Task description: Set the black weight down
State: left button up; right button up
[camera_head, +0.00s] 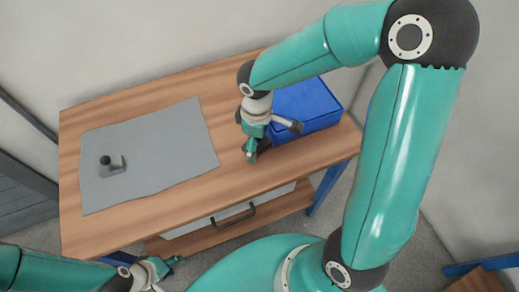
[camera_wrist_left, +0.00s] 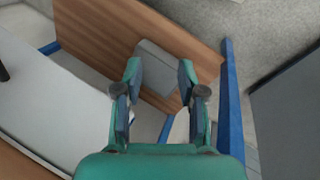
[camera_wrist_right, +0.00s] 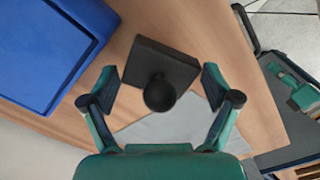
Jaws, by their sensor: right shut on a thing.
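The black weight (camera_wrist_right: 163,68), a dark square block with a round knob, lies between the fingers of my right gripper (camera_wrist_right: 161,85) in the right wrist view. My right gripper (camera_head: 252,157) is shut on it, over the bare wood right of the grey mat (camera_head: 150,140). In the head view the arm and fingers mostly hide the weight; I cannot tell whether it touches the table. A grey block with a black knob (camera_head: 112,165) stands on the mat's left part. My left gripper (camera_wrist_left: 160,75) is open and empty, low at the table's front left in the head view (camera_head: 172,262).
The wooden table (camera_head: 90,232) has a front handle (camera_head: 236,219) and a lower shelf. A blue bin (camera_head: 325,108) stands at its right, close behind my right gripper; it also shows in the right wrist view (camera_wrist_right: 85,20). Most of the mat is clear.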

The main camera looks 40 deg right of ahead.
aim_at(257, 151)
jog(key=shift+f, duration=2.75)
jog(key=shift+f+b, duration=0.1)
jog(key=shift+b, duration=0.3)
jog(key=o, duration=1.5)
jog(key=shift+r, duration=0.45)
notch_tip(257, 151, up, 11)
jog(key=shift+r+p, duration=0.2)
jog(key=shift+p, duration=0.45)
